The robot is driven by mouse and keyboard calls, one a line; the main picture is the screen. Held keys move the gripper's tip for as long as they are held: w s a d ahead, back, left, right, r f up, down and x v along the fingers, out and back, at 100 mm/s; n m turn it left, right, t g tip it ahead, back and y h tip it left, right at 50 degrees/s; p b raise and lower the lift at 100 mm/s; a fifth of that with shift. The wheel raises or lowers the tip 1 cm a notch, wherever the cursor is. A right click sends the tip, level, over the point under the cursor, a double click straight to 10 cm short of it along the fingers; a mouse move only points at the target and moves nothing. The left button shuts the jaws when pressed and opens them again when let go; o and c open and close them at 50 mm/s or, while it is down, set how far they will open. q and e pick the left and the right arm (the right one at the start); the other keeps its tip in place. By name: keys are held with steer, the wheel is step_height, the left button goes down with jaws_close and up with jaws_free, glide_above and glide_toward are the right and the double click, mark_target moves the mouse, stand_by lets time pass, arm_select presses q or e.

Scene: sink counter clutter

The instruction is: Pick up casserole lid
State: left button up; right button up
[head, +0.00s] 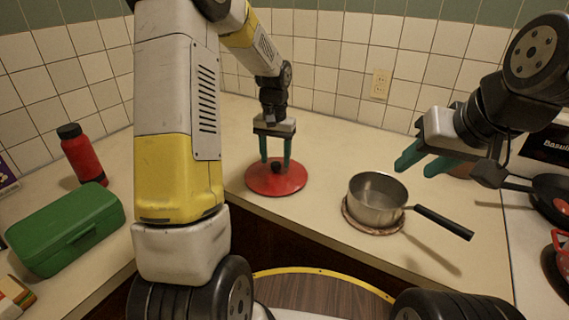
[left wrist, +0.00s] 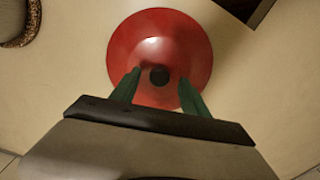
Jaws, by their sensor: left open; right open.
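The casserole lid (head: 277,182) is a red round lid with a dark knob, lying on the counter in the middle of the head view. It also shows in the left wrist view (left wrist: 162,45), with its black knob (left wrist: 159,76) between the fingertips. My left gripper (head: 275,164) is open, pointing down over the lid, with one green finger on each side of the knob. I cannot tell whether the fingers touch the lid. My right gripper (head: 414,166) is open and empty, in the air above the counter to the right of the saucepan.
A metal saucepan (head: 378,199) stands on a round trivet (head: 350,219) right of the lid, its black handle pointing right. A green box (head: 66,228) and red bottle (head: 83,155) are on the left counter. A stove with a dark pan (head: 552,193) is at right. A tiled wall stands behind.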

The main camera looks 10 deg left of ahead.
arm_select(q)
steer(key=shift+f, duration=0.45)
jaws_close()
steer(key=shift+r, duration=0.1)
stand_by(1.0)
